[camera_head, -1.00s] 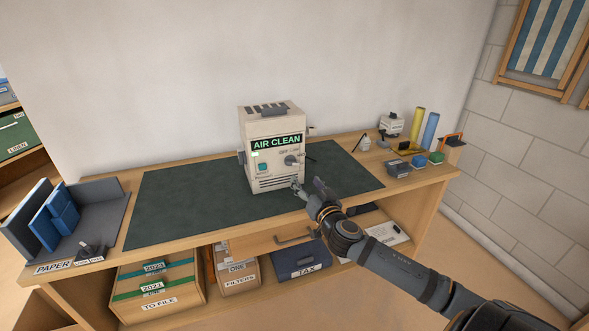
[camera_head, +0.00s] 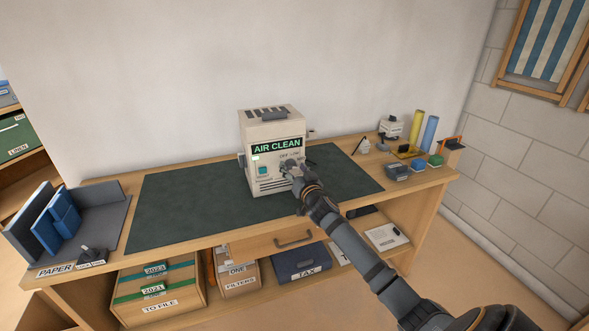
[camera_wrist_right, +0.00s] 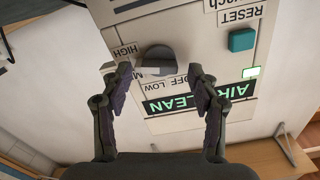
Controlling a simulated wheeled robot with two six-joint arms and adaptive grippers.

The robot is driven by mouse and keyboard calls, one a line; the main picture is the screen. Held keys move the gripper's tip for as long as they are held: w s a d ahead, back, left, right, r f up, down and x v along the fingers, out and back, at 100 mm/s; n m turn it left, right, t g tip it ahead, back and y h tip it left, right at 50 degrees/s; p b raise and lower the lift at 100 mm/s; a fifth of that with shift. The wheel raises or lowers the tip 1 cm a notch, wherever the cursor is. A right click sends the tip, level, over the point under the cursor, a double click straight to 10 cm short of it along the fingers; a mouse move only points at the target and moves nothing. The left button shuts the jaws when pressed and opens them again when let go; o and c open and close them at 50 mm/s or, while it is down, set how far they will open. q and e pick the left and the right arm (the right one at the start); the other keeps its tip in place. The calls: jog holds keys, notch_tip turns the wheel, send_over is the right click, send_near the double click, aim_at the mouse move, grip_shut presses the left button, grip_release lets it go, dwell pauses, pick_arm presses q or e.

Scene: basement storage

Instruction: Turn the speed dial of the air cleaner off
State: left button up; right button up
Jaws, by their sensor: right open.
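The air cleaner (camera_head: 257,130) is a beige box standing on the dark green mat, with a lit green AIR CLEAN sign. Its grey speed dial (camera_wrist_right: 159,60) shows in the right wrist view, with OFF, LOW, M and HIGH labels around it. A teal reset button (camera_wrist_right: 242,40) sits on the same face. My right gripper (camera_wrist_right: 156,74) is open, its two fingers on either side of the dial in that view; I cannot tell whether they touch it. In the head view my right gripper (camera_head: 291,169) largely hides the dial. My left gripper is not in view.
The dark green mat (camera_head: 180,205) is mostly clear on the wooden bench. Blue folders (camera_head: 55,212) stand at the left end. Small blocks and blue and yellow rolls (camera_head: 430,131) stand at the right end. A drawer handle (camera_head: 294,240) juts from the front.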

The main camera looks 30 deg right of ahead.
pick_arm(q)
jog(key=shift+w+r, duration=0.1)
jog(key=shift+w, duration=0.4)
pick_arm(e)
jog(key=c, duration=1.2)
